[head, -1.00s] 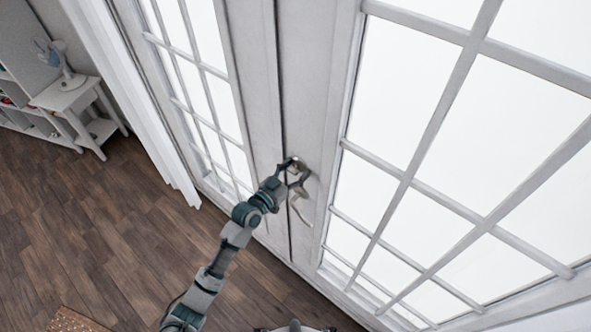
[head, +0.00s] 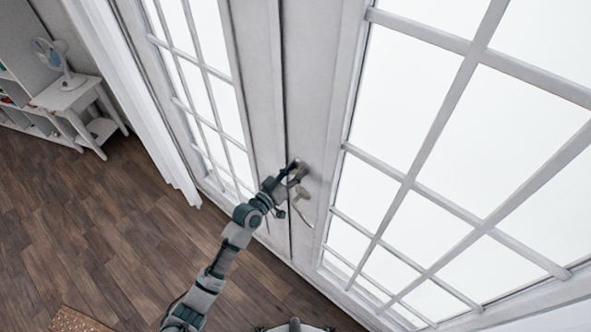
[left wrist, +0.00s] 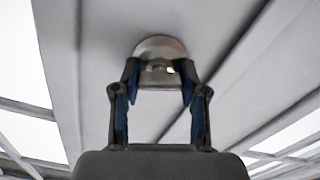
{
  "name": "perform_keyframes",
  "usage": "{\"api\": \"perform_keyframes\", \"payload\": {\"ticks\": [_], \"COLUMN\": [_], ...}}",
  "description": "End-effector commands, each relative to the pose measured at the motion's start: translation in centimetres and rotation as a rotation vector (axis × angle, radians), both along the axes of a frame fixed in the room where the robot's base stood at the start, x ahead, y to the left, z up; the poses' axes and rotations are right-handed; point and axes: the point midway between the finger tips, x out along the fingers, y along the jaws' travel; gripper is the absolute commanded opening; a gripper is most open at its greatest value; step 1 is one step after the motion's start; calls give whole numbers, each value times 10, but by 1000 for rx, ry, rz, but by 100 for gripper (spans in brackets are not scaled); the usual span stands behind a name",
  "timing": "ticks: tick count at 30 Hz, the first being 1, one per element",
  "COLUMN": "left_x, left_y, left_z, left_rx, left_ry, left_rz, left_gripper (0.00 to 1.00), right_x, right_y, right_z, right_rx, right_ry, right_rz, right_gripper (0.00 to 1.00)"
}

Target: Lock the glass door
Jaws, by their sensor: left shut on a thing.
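The white glass door (head: 418,110) stands closed, with many panes, and its edge meets the other leaf at a vertical seam. A round metal lock (left wrist: 160,48) with a small turn piece is on the door frame, seen in the left wrist view. My left gripper (left wrist: 160,76) is shut on the lock's turn piece, one finger on each side. In the head view my left gripper (head: 298,172) covers most of the lock, just above the curved door handle (head: 302,205). How far the lock is turned is hard to tell. My right gripper is out of view.
A white curtain (head: 130,95) hangs left of the doors. Further left, a small white table (head: 72,97) carries a fan (head: 58,62). The wooden floor (head: 85,210) is clear in front, with a rug corner (head: 75,320) at the bottom.

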Motion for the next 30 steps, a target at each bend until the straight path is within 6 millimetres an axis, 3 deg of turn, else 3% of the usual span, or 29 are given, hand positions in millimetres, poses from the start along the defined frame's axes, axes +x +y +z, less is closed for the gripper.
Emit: {"api": "perform_keyframes", "payload": {"ticks": [30], "left_x": [2], "left_y": [2], "left_z": [-5], "left_rx": [-725], "left_ry": [620], "left_rz": [5], "left_gripper": [8], "right_x": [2], "right_y": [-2], "right_z": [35], "right_rx": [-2], "right_ry": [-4], "right_rz": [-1], "right_gripper": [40]}}
